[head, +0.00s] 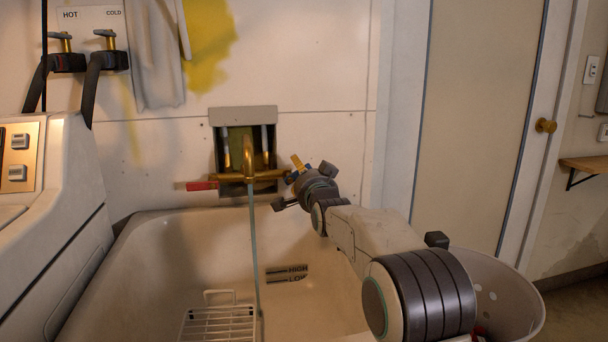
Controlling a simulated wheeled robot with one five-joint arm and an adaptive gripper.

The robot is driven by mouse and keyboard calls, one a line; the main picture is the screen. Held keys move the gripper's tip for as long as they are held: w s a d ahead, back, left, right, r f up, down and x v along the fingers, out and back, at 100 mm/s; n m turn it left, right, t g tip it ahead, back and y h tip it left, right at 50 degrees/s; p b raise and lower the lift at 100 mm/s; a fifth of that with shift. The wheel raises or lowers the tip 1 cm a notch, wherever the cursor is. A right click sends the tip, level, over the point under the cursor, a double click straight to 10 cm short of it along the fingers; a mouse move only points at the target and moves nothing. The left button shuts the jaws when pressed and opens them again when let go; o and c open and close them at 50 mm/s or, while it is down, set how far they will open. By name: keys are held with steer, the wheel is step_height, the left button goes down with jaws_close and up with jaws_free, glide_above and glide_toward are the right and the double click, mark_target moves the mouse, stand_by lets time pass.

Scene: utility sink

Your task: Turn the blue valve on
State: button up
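A brass faucet (249,160) comes out of a recess in the wall above the sink. A red valve handle (202,186) points left from its left side. The blue valve (291,178) is at its right end, with a brass-yellow piece (297,161) showing beside the blue. My gripper (303,186) is right at the blue valve, and its dark fingers are spread apart, one lower left and one upper right. It partly hides the valve. I cannot tell whether a finger touches the handle.
The white sink basin (180,250) lies below, with a wire rack (220,322) inside. A thin pale green strand (255,250), hose or water, hangs from the spout. A white perforated basket (500,300) stands at right. HOT and COLD taps (85,50) are upper left.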

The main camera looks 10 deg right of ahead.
steer(key=shift+w, duration=0.35)
steer(key=shift+c, duration=0.3)
jaws_close()
steer(key=shift+a+r+n+b, duration=0.2)
steer(key=shift+r+n+b, duration=0.15)
steer(key=shift+n, duration=0.85)
steer(key=shift+a+r+n+b, duration=0.2)
steer(key=shift+r+n, duration=0.1)
steer(key=shift+n, duration=0.9)
steer(key=shift+o, duration=0.3)
jaws_free()
steer(key=shift+s, duration=0.1)
steer(key=s, duration=1.1)
steer(key=shift+s, duration=0.4)
